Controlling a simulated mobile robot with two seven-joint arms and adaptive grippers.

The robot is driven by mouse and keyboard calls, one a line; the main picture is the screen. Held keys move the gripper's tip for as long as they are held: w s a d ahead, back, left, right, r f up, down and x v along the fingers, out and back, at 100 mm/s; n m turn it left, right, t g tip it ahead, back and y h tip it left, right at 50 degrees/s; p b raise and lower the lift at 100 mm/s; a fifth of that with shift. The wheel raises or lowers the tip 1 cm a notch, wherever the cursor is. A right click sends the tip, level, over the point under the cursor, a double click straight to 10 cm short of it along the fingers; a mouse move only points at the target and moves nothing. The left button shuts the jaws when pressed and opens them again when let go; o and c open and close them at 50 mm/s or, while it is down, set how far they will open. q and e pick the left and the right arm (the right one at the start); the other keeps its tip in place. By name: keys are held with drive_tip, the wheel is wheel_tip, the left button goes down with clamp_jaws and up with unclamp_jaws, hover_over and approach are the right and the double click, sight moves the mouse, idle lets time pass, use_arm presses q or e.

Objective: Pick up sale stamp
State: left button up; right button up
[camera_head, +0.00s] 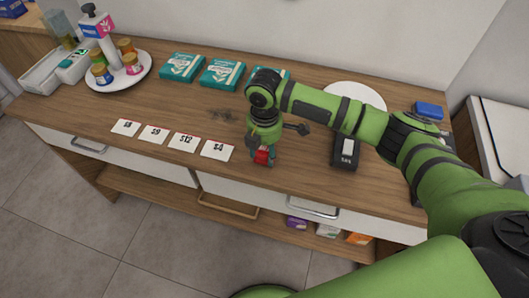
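My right arm comes in from the right, and its gripper (262,158) points down over the front middle of the counter. A small red thing (262,156) shows at its fingertips. It may be the sale stamp, but it is mostly hidden, and I cannot tell whether the fingers are closed on it. To its left lies a row of white price cards (218,150) with black print. My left gripper is not in view.
Teal boxes (222,74) lie along the back of the wooden counter (200,105). A white round tray (103,86) with small jars and a dispenser stands at the left. A black device (345,153) is right of the gripper. A blue block (429,110) lies far right.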

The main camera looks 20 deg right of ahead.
sight(264, 148)
drive_tip(key=shift+r, duration=0.55)
wheel_tip(264, 148, up, 3)
drive_tip(key=shift+w+f+b, duration=0.1)
drive_tip(key=shift+f+b, duration=0.05)
drive_tip(key=shift+b, duration=0.55)
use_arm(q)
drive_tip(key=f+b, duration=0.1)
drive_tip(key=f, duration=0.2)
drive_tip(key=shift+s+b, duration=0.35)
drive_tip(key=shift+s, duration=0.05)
use_arm(e)
drive_tip(key=s+d+r, duration=0.2)
drive_tip(key=s, duration=0.1)
drive_tip(key=s+d+r, duration=0.2)
drive_tip(key=s, duration=0.1)
drive_tip(key=s+d+r, duration=0.2)
drive_tip(key=s+r, duration=0.1)
drive_tip(key=s, duration=0.1)
drive_tip(key=shift+d+r, duration=0.1)
drive_tip(key=shift+d, duration=0.15)
